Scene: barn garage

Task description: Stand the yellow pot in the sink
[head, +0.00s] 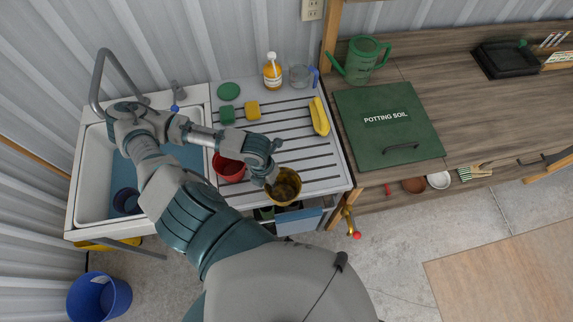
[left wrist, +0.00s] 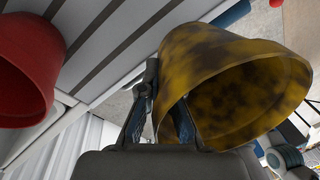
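The yellow pot (head: 284,187), mottled with dark patches, is at the front right edge of the drainboard (head: 335,172). Its mouth faces up toward my head; whether its base touches the board is hidden. My left gripper (head: 268,177) is at its left rim. In the left wrist view the fingers (left wrist: 164,108) close in on the wall of the yellow pot (left wrist: 225,50), one outside and one inside. The white sink (head: 88,180) is at the left, with a blue bottom and a dark blue cup (head: 126,201) at its front. My right gripper is out of view.
A red pot (head: 229,168) stands left of the yellow pot, under my forearm; it also shows in the left wrist view (left wrist: 25,65). The grey faucet (head: 97,85) arches over the sink's back left.

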